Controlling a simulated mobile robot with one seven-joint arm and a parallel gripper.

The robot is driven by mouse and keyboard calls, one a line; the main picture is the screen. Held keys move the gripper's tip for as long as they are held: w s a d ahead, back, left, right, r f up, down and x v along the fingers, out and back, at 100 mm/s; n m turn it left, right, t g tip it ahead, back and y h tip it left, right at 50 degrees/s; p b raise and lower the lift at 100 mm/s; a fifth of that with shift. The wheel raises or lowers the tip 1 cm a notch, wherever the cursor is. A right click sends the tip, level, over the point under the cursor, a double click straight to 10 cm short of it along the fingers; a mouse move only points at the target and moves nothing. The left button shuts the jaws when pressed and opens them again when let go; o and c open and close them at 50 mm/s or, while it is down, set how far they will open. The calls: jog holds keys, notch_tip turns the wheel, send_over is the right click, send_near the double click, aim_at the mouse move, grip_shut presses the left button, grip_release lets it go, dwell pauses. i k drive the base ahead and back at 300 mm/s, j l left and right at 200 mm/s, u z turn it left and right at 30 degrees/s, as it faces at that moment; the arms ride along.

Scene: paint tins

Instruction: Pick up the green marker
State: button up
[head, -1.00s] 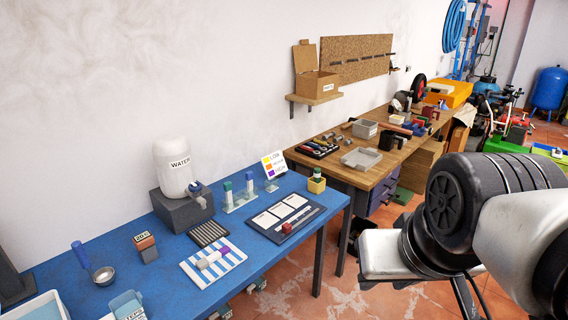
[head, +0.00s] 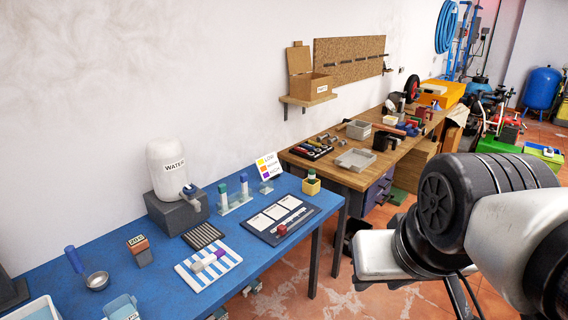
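A small white holder (head: 238,207) stands on the blue table (head: 110,245). In it are a white upright piece with a green top (head: 223,193) and one with a blue top (head: 244,184). I cannot tell which green-topped item is the green marker. My arm (head: 450,210) fills the right side of the view, well apart from them. My gripper is out of view.
A white water jug (head: 168,170) stands on a dark block at the left. A striped mat (head: 190,273) and a dark board (head: 262,234) lie in front of the holder. A brown workbench (head: 345,178) with tools stands behind at the right.

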aim_at(311, 173)
jog(key=i+l, duration=0.2)
jog(key=i, duration=0.35)
jog(key=i+l, duration=0.25)
jog(key=i, duration=0.25)
jog(key=i+l, duration=0.2)
jog(key=i, duration=0.35)
jog(key=i+l, duration=0.25)
jog(key=i, duration=0.3)
jog(key=i+l, duration=0.2)
jog(key=i, duration=0.35)
